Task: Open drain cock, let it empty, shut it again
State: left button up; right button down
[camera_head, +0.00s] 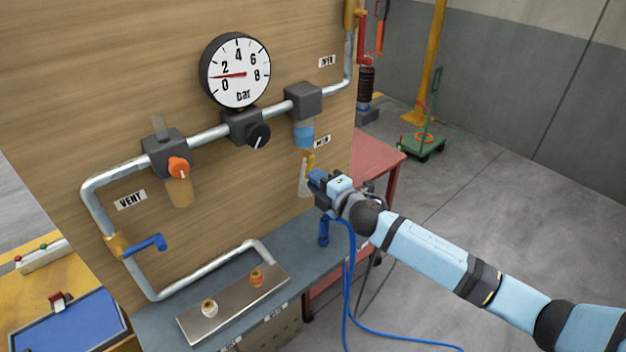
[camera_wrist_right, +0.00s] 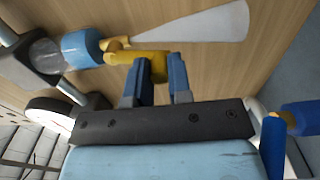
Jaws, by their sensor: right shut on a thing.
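The filter unit (camera_head: 303,103) on the wooden panel has a bowl with blue liquid (camera_head: 304,133), also seen in the right wrist view (camera_wrist_right: 80,47). Under the bowl is the drain cock, with a brass outlet (camera_wrist_right: 118,44) and a yellow lever (camera_wrist_right: 132,58); the lever also shows in the head view (camera_head: 309,160). A pale cone, like a spray, spreads from the outlet (camera_wrist_right: 195,28). My right gripper (camera_wrist_right: 162,78) is shut on the yellow lever; in the head view it is just below the bowl (camera_head: 318,180). My left gripper is out of view.
The pressure gauge (camera_head: 236,71) needle stands between 0 and 2. An orange knob (camera_head: 179,167), a black regulator knob (camera_head: 258,135) and a blue valve handle (camera_head: 150,243) sit along the pipe. A blue hose (camera_head: 346,290) hangs below my right arm. A metal plate (camera_head: 235,300) lies on the bench.

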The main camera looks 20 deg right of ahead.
jog(key=shift+w+d+n, duration=0.2)
jog(key=shift+d+n, duration=0.25)
jog(key=shift+n, duration=0.75)
jog(key=shift+d, duration=0.1)
jog(key=c, duration=1.1)
grip_release()
jog(key=shift+o, duration=0.2)
jog(key=shift+f, duration=0.1)
jog(key=b+v, duration=0.2)
jog(key=v, duration=1.1)
jog(key=shift+s, duration=0.4)
jog(key=shift+d, duration=0.1)
